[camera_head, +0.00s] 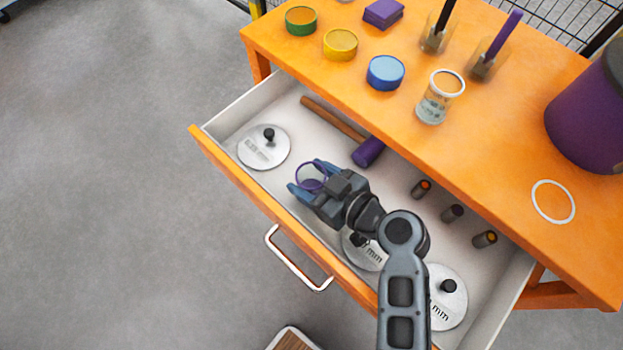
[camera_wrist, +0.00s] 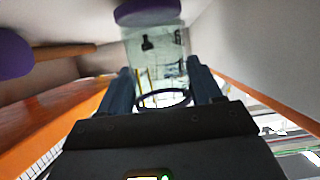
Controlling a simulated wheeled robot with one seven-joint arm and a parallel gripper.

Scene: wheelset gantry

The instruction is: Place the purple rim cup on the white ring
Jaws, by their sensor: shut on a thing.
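The purple rim cup (camera_head: 309,178) is clear with a purple ring at its rim. It is between the fingers of my gripper (camera_head: 306,180), which is shut on it over the left part of the open drawer. In the wrist view the clear cup (camera_wrist: 155,62) shows between both fingers (camera_wrist: 164,94), with its dark rim ring nearer the camera. From the head view I cannot tell its height above the drawer floor. The white ring (camera_head: 535,199) lies flat on the orange tabletop at the right, with bare tabletop inside it, well apart from my gripper.
The open drawer (camera_head: 215,122) holds marked metal discs (camera_head: 263,147), a purple-headed mallet (camera_head: 368,152) and small dark cylinders (camera_head: 452,213). A white-rimmed cup (camera_head: 433,107), a blue round tin (camera_head: 385,72) and a large purple container (camera_head: 585,128) stand on the table (camera_head: 500,150).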

